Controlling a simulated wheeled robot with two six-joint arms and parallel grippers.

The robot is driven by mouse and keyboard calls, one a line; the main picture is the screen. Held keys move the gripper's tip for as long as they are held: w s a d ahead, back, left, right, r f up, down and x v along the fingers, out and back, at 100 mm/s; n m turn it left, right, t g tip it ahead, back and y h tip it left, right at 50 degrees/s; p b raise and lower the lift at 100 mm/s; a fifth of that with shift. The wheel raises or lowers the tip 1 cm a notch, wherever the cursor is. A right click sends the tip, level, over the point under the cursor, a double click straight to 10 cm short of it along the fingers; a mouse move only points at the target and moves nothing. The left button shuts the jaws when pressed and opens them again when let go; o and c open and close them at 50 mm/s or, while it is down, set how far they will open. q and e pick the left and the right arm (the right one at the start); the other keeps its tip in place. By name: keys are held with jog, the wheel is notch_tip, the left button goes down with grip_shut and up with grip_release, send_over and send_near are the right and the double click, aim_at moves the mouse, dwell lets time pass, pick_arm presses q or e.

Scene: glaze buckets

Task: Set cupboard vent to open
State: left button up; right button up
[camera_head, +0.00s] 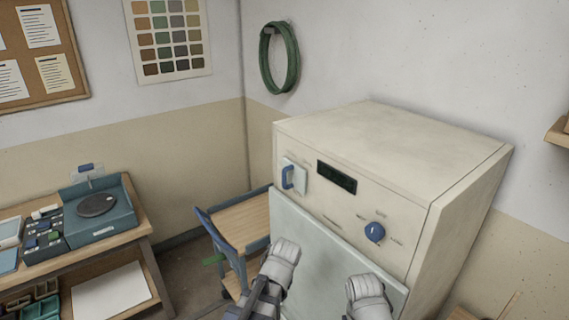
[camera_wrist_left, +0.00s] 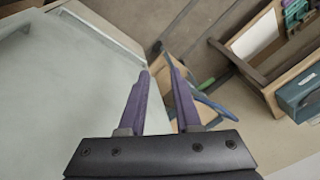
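The cream cupboard (camera_head: 375,150) stands against the right wall. Its front panel carries a blue handle (camera_head: 288,177) on a pale plate at upper left, a dark display (camera_head: 337,177) and a round blue knob (camera_head: 374,232) with a white mark, with small printing around it too small to read. I cannot tell which control is the vent. A pale door (camera_head: 325,250) fills the front below. My left gripper (camera_wrist_left: 157,68) shows two purple fingers apart with nothing between them, beside the pale door. In the head view both forearms are low before the cupboard; the right gripper's fingers are out of view.
A workbench (camera_head: 130,225) at the left holds a teal turntable scale (camera_head: 97,208). A green hose coil (camera_head: 279,58) hangs on the wall. Some floor is clear between bench and chair.

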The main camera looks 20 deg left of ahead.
pick_arm(q)
jog(key=w+a+r+n+t+y, duration=0.3)
jog(key=w+a+r+y, duration=0.15)
jog(key=w, duration=0.35)
jog(key=n+t+y, duration=0.3)
jog(key=t+y, duration=0.2)
jog(key=t, duration=0.4)
send_near(285, 180)
jog(key=x, duration=0.3)
jog(key=shift+h, duration=0.25)
jog(key=shift+x, duration=3.9)
jog(key=shift+r, duration=0.15)
grip_shut()
